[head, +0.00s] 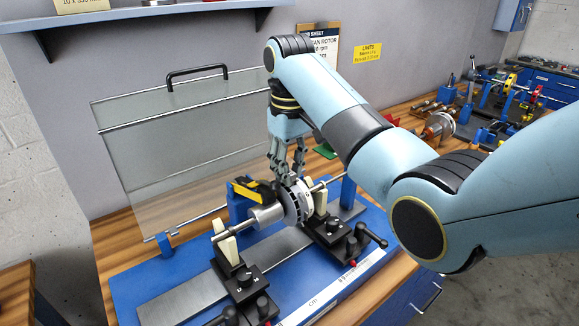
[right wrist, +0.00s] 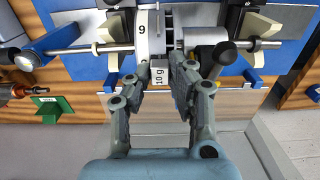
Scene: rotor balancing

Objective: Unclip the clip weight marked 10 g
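The clip weight marked 10 g (right wrist: 158,76) shows its white label in the right wrist view. It sits at the rim of the rotor disc (right wrist: 143,38), just below a white mark reading 9. My right gripper (right wrist: 155,82) has one finger on each side of the clip, very near it; I cannot tell whether both fingers touch it. In the head view my right gripper (head: 287,178) reaches down from above to the disc (head: 294,203), and the clip is hidden there. The rotor shaft (head: 266,216) lies across two cream supports. My left gripper is not in view.
A blue base (head: 140,290) carries the supports and black knobs (head: 370,236). A clear hinged guard (head: 180,140) stands upright behind the rotor. A yellow and black part (head: 252,190) is beside the disc. More tools and another rotor (head: 440,125) stand at right.

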